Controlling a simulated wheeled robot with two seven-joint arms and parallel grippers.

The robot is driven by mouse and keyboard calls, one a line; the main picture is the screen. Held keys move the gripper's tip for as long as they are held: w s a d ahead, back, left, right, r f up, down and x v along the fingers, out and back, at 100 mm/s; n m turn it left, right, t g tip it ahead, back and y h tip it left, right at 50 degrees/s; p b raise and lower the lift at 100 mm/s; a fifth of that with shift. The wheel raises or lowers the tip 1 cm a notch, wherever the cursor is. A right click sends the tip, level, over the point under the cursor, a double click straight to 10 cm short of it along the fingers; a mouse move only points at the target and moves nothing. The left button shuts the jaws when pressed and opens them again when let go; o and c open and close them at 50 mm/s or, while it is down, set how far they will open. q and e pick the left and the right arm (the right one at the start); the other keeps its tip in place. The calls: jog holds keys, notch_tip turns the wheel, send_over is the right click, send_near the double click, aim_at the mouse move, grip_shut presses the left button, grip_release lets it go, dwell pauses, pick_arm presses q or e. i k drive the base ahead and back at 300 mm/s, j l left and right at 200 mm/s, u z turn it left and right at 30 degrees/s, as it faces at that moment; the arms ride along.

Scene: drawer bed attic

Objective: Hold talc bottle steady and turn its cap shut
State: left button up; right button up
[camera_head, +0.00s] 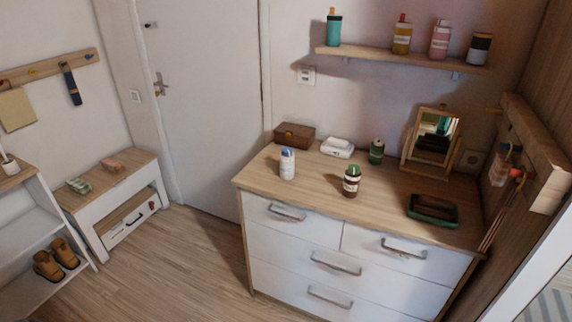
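A white bottle with a blue cap (288,163), which looks like the talc bottle, stands upright near the left front of the wooden dresser top (314,192). The cap sits on top of the bottle; whether it is loose or tight is too small to tell. A brown bottle with a pale band (351,181) stands upright to its right, apart from it. Neither of my grippers shows in the head view.
A brown box (294,135), white wipes pack (337,148), green jar (376,151), mirror (434,138) and dark green tray (432,209) also stand on the dresser. A wall shelf (400,57) with several bottles hangs above. The floor (185,265) left of the dresser is clear.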

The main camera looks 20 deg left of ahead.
aim_at(287, 151)
jog(key=i+j+u, duration=0.2)
jog(key=i+j, duration=0.15)
jog(key=i+j+u, duration=0.2)
jog(key=i, duration=0.4)
